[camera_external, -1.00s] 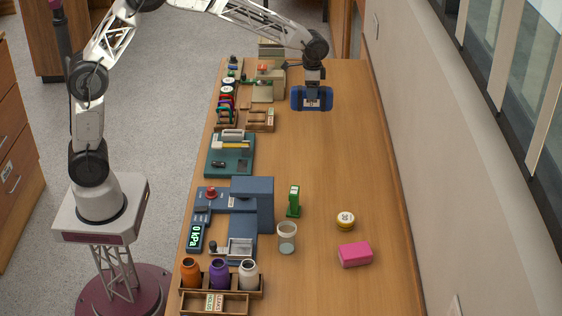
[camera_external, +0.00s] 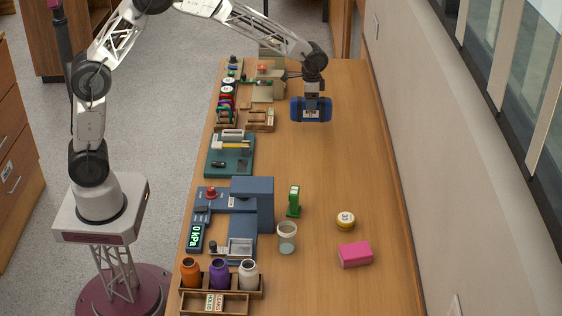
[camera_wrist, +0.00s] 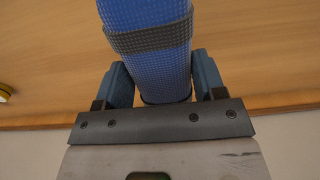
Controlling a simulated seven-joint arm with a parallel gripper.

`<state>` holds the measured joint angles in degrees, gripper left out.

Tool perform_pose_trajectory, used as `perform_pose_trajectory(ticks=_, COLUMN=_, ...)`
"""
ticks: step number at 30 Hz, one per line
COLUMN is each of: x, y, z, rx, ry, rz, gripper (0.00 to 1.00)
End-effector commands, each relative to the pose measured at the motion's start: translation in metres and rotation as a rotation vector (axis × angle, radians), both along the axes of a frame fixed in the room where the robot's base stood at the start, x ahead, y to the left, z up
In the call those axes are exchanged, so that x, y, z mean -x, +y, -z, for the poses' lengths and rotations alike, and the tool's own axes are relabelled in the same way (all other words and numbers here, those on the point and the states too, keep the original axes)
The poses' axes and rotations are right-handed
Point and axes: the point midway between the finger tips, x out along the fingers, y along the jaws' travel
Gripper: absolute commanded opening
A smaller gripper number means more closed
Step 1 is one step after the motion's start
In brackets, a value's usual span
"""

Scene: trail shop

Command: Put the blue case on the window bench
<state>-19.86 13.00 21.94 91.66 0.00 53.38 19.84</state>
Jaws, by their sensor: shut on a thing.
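The blue case (camera_external: 311,111) has a dark band and is held by my gripper (camera_external: 312,98) over the far part of the wooden bench top (camera_external: 345,165). The gripper points down and is shut on the case. In the wrist view, the case (camera_wrist: 150,62) sits between the two fingers of my gripper (camera_wrist: 155,82), with the wooden surface behind it. I cannot tell how far above the wood the case is. No surface that is clearly the window bench can be told apart from this long top, which runs beside the windowed wall.
A blue-grey machine (camera_external: 252,203), a teal tray (camera_external: 230,154) and a bottle rack (camera_external: 220,284) line the left edge. The far right is clear.

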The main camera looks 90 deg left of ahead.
Motion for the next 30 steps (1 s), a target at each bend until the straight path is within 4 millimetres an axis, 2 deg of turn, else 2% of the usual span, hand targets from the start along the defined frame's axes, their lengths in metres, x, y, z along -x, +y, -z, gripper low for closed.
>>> perform_pose_trajectory(ticks=11, x=0.0, y=0.0, z=0.003, rx=0.0, ry=0.0, rz=0.0, gripper=0.36)
perform_pose_trajectory(ticks=22, x=0.0, y=0.0, z=0.043, rx=0.001, ry=0.001, rz=0.0, gripper=0.36)
perform_pose_trajectory(ticks=30, x=0.0, y=0.0, z=0.05, rx=0.0, ry=0.0, rz=0.0, gripper=0.36)
